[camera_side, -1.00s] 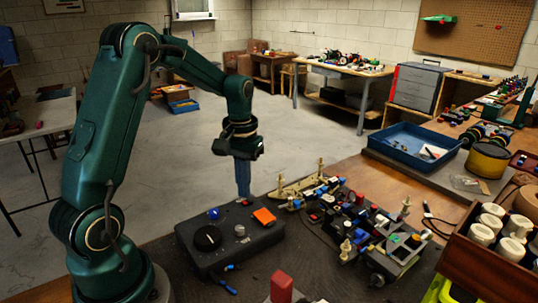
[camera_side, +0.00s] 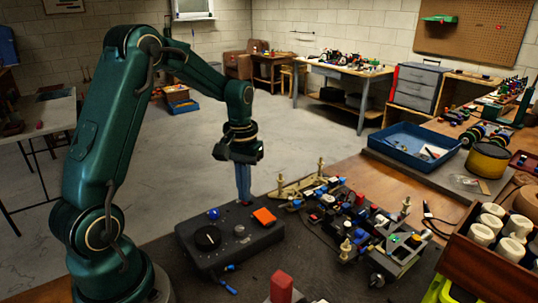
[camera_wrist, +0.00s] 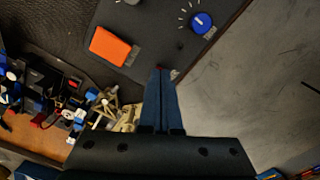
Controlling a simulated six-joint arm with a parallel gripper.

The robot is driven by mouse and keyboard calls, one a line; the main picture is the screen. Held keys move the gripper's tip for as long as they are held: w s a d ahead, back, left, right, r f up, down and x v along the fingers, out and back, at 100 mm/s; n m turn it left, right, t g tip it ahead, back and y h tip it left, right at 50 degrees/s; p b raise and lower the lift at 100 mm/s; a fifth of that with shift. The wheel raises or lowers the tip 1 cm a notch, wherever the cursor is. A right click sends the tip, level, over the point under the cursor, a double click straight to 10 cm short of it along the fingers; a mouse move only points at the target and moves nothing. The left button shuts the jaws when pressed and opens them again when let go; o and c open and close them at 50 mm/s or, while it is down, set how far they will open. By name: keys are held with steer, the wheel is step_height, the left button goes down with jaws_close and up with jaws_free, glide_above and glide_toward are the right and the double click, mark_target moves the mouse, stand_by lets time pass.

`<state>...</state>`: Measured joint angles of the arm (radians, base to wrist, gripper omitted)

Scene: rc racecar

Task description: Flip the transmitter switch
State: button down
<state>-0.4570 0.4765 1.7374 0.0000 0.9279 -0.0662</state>
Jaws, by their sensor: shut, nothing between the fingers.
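The transmitter (camera_side: 238,252) is a dark box on the bench mat, with a blue knob (camera_side: 213,213), a large black dial (camera_side: 207,237), a grey knob (camera_side: 239,230) and an orange button (camera_side: 264,216). In the wrist view its panel (camera_wrist: 158,28) lies ahead of the fingers, with the orange button (camera_wrist: 110,46) left and the blue knob (camera_wrist: 202,22) right. My gripper (camera_side: 244,200) is shut and points down at the transmitter's far edge. In the wrist view its tips (camera_wrist: 160,70) cover most of a small red part, probably the switch. Contact is unclear.
A partly built car chassis (camera_side: 375,240) stands close to the right of the transmitter. A red block (camera_side: 281,287) is at the front. A blue tray (camera_side: 415,143) lies at the back right.

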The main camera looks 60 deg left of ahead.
steer(key=shift+f, duration=0.4)
steer(key=shift+r, duration=3.55)
steer(key=s+d+r+m+t, duration=0.3)
steer(key=s+d+r, duration=0.1)
steer(key=d+r, duration=0.35)
steer(key=s+d+f+m+t, duration=0.2)
steer(key=s+d+f+m, duration=0.1)
steer(key=s+d, duration=0.3)
steer(key=shift+s+f+t, duration=0.3)
steer(key=shift+s, duration=0.85)
